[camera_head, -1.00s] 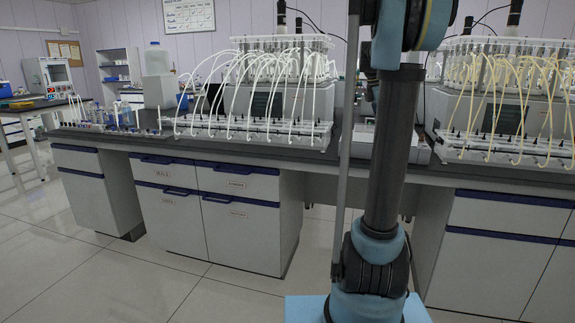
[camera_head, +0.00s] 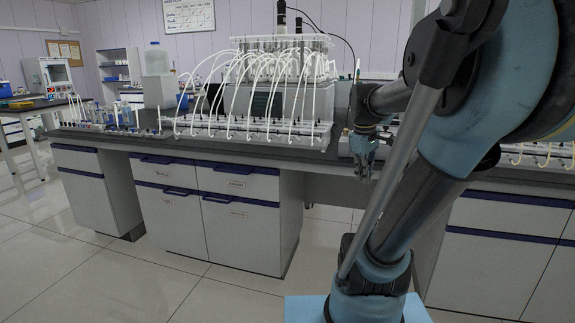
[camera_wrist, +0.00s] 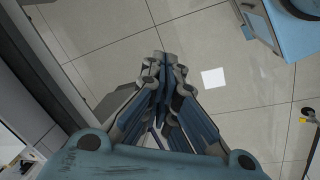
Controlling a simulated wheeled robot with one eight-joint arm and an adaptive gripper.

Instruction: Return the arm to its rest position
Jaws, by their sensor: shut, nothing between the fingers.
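My arm rises from its blue base in the head view and leans to the right, with its elbow large in the upper right. The forearm reaches back toward the bench, and my gripper (camera_head: 362,172) hangs pointing down in front of the bench edge. In the wrist view my gripper (camera_wrist: 166,62) has its fingers together, with nothing between them, above the tiled floor. Part of the bench behind the arm is hidden.
The bench (camera_head: 225,145) carries a reactor rack (camera_head: 265,95) with white tubes, left of my gripper. Drawer cabinets (camera_head: 240,220) stand beneath. A second tubed rack (camera_head: 545,150) is mostly hidden by my arm. The tiled floor (camera_head: 130,275) is clear at front left.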

